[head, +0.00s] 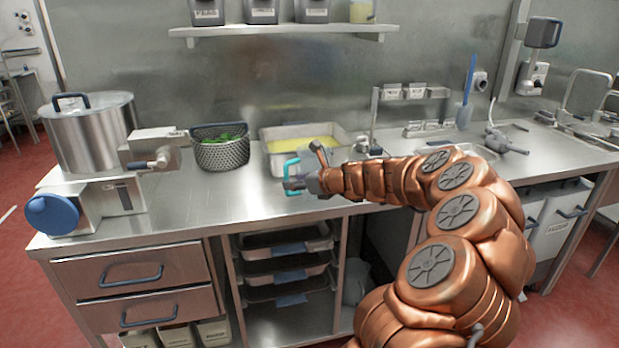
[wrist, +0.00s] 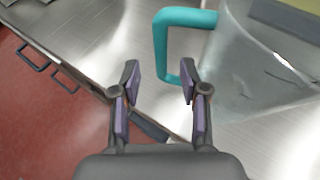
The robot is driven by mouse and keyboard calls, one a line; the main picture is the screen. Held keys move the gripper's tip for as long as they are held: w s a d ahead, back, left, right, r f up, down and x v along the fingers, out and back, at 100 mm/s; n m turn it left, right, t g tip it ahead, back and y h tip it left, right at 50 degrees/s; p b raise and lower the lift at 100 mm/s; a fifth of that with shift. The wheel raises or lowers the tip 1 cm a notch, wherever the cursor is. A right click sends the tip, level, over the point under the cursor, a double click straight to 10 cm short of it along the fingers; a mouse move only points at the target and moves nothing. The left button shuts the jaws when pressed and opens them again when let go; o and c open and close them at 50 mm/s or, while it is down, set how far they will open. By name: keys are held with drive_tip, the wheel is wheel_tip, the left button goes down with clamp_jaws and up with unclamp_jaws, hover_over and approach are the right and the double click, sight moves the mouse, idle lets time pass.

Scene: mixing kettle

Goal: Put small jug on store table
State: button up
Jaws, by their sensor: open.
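The small jug is clear, with a teal handle (head: 291,170), and stands on the steel counter (head: 205,195). In the wrist view its clear body (wrist: 258,85) fills the upper right, and the handle (wrist: 161,45) points left. My gripper (wrist: 160,77) is open and empty, with the handle just beyond the fingertips and its lower end close to the right fingertip. I cannot tell whether they touch. In the head view my gripper (head: 294,185) is at the handle, by the counter's front edge, and my wrist hides part of the jug.
A steel tray with yellow contents (head: 275,135) is behind the jug. A dark basket of greens (head: 221,152) and a machine carrying a large pot (head: 88,135) stand left. A small rack (head: 405,95) and sink (head: 440,153) are right. The front-left counter is clear.

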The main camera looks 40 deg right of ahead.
sight(287, 192)
drive_tip(key=x, duration=0.3)
drive_tip(key=shift+d+f, duration=0.1)
drive_tip(key=shift+f, duration=0.15)
drive_tip(key=shift+x, duration=0.8)
drive_tip(key=shift+f, duration=0.1)
clamp_jaws()
